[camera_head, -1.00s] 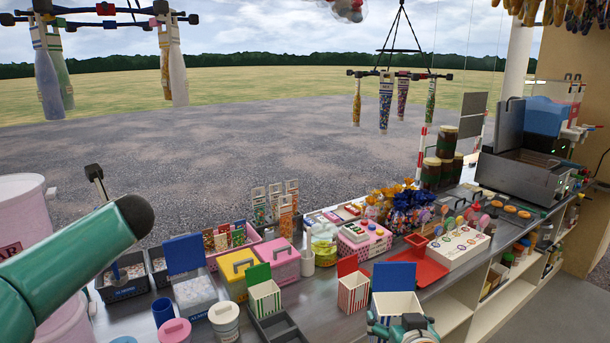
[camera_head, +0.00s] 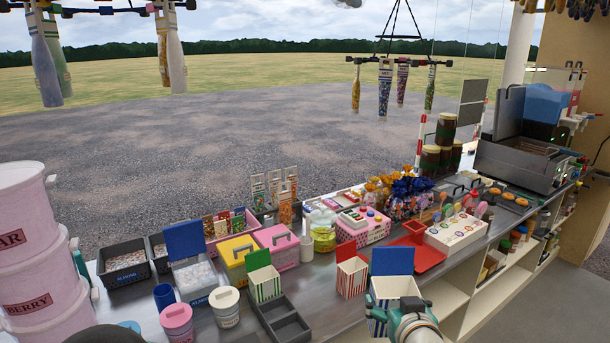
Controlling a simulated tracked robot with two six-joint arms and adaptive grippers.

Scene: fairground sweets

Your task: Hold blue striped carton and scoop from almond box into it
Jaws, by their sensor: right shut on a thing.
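The blue striped carton (camera_head: 377,322), white with a raised blue flap, is at the bottom, right of centre. My right gripper (camera_head: 405,318) is shut on its near side; the fingertips are partly hidden. The carton looks upright; I cannot tell whether it touches the counter. The almond box (camera_head: 195,302) stands at left centre, its blue lid open and pale contents showing. I cannot make out a scoop for sure. My left gripper is not in view; only a dark part, likely of my left arm, shows at the bottom left edge.
A red striped carton (camera_head: 351,280) stands just left of the blue one. White and pink lidded tubs (camera_head: 176,318) stand near the almond box. A red tray (camera_head: 430,257) lies farther right.

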